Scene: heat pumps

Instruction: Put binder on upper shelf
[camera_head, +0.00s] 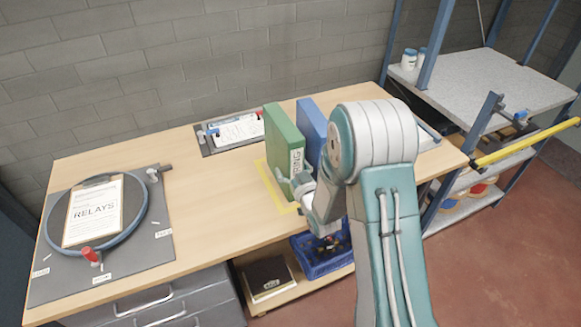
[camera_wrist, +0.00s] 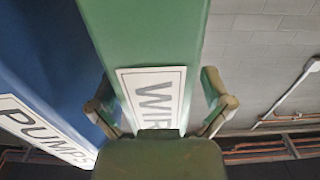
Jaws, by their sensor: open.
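A green binder (camera_head: 284,138) stands upright on the wooden table, on a yellow-outlined area. Its white label starts with "WIR" in the wrist view (camera_wrist: 150,40). A blue binder (camera_head: 312,125) stands right beside it; its "PUMPS" label shows at the left of the wrist view (camera_wrist: 40,70). My gripper (camera_head: 294,186) is at the front spine of the green binder. In the wrist view my gripper (camera_wrist: 158,98) is open, one finger on each side of that spine; I cannot tell if they touch it. The rack's upper grey shelf (camera_head: 485,82) is at the right.
White jars (camera_head: 409,59) stand at the shelf's left end. A blue crate (camera_head: 320,256) sits below the table.

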